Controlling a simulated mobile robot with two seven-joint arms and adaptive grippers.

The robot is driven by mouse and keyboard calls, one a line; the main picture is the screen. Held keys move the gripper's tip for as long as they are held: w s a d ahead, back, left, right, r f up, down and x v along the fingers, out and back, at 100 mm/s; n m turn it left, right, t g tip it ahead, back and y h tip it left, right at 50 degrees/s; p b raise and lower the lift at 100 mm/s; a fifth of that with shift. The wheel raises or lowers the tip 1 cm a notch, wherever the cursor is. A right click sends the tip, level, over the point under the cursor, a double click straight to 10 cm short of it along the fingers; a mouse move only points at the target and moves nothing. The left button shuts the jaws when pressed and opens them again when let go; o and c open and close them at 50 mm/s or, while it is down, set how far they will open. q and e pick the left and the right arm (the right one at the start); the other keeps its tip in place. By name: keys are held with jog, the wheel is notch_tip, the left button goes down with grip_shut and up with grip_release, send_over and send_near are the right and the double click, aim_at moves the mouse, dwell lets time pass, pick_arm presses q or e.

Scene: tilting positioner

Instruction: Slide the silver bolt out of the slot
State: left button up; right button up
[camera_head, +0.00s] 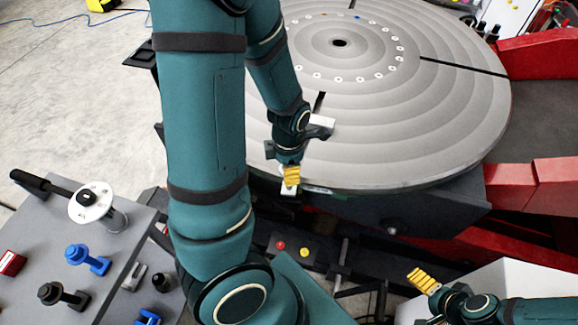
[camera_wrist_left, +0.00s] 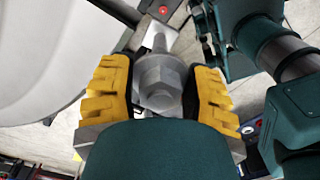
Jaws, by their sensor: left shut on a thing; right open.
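The silver bolt (camera_wrist_left: 160,82), with a hex nut and a threaded shaft, sits between the yellow fingers of my left gripper (camera_wrist_left: 160,95) in the left wrist view. The gripper is shut on it. In the head view my left gripper (camera_head: 290,177) is at the front rim of the round grey table (camera_head: 440,120). A pale end below its fingers seems to be part of the bolt. A dark radial slot (camera_head: 319,101) shows behind the gripper, its front part hidden by the wrist. In the wrist view the bolt appears beside the rim. My right gripper (camera_head: 425,286) is open, at lower right, away from the bolt.
A grey bench (camera_head: 30,225) at left holds a white-flanged tool (camera_head: 91,203), a blue clamp part (camera_head: 87,259) and a black one (camera_head: 62,295). Red frame parts (camera_head: 545,55) flank the table at right. My left arm covers much of the view's middle.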

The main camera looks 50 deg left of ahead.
pick_arm(q)
notch_tip(320, 180, up, 2)
jog(key=shift+r+p, duration=0.2)
jog(key=shift+p, duration=0.8)
jog(key=shift+r+p, duration=0.8)
jog(key=shift+r, duration=0.25)
jog(key=shift+f, duration=0.1)
